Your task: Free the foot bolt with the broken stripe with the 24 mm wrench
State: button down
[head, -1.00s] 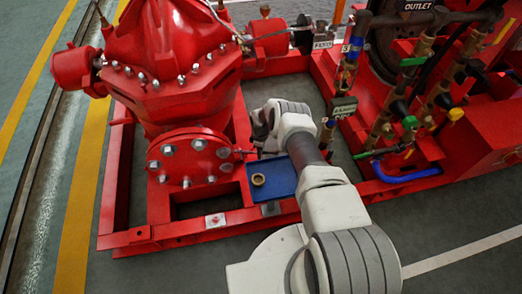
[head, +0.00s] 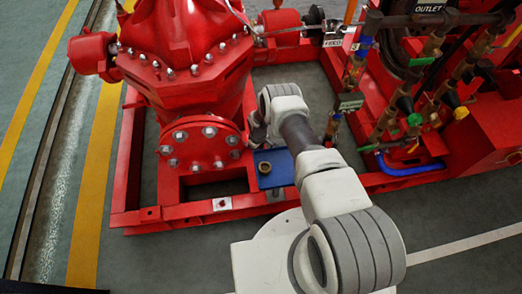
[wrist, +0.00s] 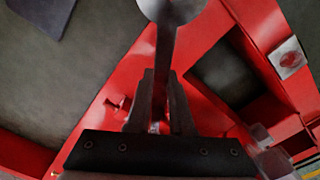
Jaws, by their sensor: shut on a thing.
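My gripper (wrist: 158,105) is in the wrist view, its two dark fingers shut on a grey wrench (wrist: 167,45). The wrench's shank runs up the picture to a broad, rounded end cut off by the top edge. It hangs over a red base rail. A small red bolt-like part (wrist: 118,104) sits on the rail left of the fingers, apart from them. I cannot make out a stripe on it. In the head view my arm hides the fingers and the wrench, beside the red pump's flange (head: 203,146). No wrench size can be read.
A blue tray (head: 284,177) with a brass ring (head: 264,167) lies beside the pump foot. A pale plate (head: 221,204) is on the front rail; a similar plate with a red mark (wrist: 290,57) shows in the wrist view. Pipes and valves (head: 413,119) stand to the right.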

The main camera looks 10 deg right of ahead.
jog(key=shift+f+b, duration=0.75)
jog(key=shift+b, duration=0.3)
dwell(0.5)
jog(key=shift+w+d+f+n+b, duration=0.3)
jog(key=shift+d+b, duration=0.15)
jog(key=shift+b, duration=0.35)
jog(key=shift+w+d+n+b, duration=0.6)
jog(key=shift+w+d+b, duration=0.1)
jog(key=shift+b, duration=0.45)
jog(key=shift+w+d+r+n, duration=0.2)
jog(key=shift+d+n, duration=0.05)
jog(key=shift+n, duration=0.05)
jog(key=shift+w+d+n, duration=0.75)
jog(key=shift+w+n, duration=0.05)
jog(key=shift+w, duration=0.05)
jog(key=shift+w+d+r+n, duration=0.1)
jog(key=shift+w+d+n, duration=0.2)
jog(key=shift+w+n, duration=0.3)
jog(key=shift+w+d+n, duration=0.3)
jog(key=shift+w+n, duration=0.1)
jog(key=shift+w, duration=0.25)
